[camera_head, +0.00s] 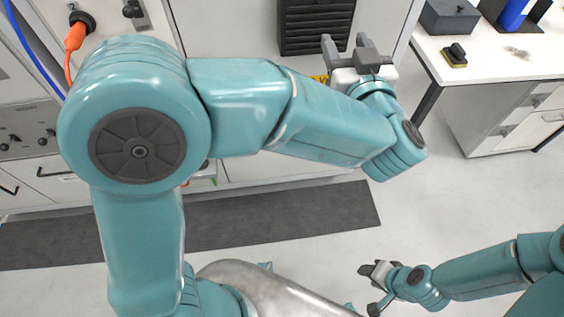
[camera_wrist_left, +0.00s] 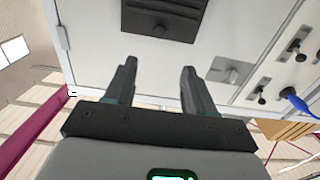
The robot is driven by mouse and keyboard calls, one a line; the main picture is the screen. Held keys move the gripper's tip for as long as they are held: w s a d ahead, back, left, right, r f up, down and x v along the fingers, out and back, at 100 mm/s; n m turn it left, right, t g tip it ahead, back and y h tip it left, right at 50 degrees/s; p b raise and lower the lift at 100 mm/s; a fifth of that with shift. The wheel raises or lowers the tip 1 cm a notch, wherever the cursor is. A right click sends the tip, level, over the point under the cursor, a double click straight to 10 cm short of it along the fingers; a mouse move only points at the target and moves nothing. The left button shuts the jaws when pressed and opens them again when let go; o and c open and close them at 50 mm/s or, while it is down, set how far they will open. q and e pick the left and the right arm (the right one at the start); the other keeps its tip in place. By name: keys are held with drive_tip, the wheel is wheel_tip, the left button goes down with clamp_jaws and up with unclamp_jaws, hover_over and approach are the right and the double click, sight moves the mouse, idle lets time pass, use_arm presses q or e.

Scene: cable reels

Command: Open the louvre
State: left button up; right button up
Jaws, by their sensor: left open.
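The louvre (camera_head: 316,24) is a dark slatted panel on the front of a pale cabinet, at the top centre of the head view. It also shows at the top of the left wrist view (camera_wrist_left: 163,20), with a small knob on its lower part. The slats look closed. My left gripper (camera_head: 345,47) is open and empty, in front of the cabinet beside the louvre's lower right. In the left wrist view its two fingers (camera_wrist_left: 159,68) point toward the cabinet face, apart from the louvre. My right gripper (camera_head: 369,287) is low over the floor, its fingers apart and empty.
An orange plug (camera_head: 76,37) with a cable sits in the cabinet at upper left. A white bench (camera_head: 500,62) at right carries a grey box (camera_head: 448,17) and a yellow-black block (camera_head: 454,56). A dark mat (camera_head: 270,213) lies before the cabinet.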

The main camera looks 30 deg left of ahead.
use_arm(q)
wheel_tip(320, 180, down, 27)
drive_tip(key=w+m+g+h, duration=0.25)
drive_tip(key=m+h, duration=0.25)
drive_tip(key=h, duration=0.4)
drive_tip(key=s+a+f+g+h, duration=0.2)
drive_tip(key=s+f+g, duration=0.3)
drive_tip(key=s+f, duration=0.55)
drive_tip(key=s+f+g+h, duration=0.1)
drive_tip(key=s+f+g, duration=0.2)
drive_tip(key=s, duration=0.3)
drive_tip(key=s+f+g+h+p, duration=0.1)
drive_tip(key=s+f+g, duration=0.2)
drive_tip(key=s+f, duration=0.2)
drive_tip(key=s, duration=0.2)
drive_tip(key=shift+s+d+f+h, duration=0.2)
drive_tip(key=shift+s+f+h, duration=0.1)
drive_tip(key=shift+f, duration=0.1)
use_arm(e)
drive_tip(key=shift+r, duration=0.5)
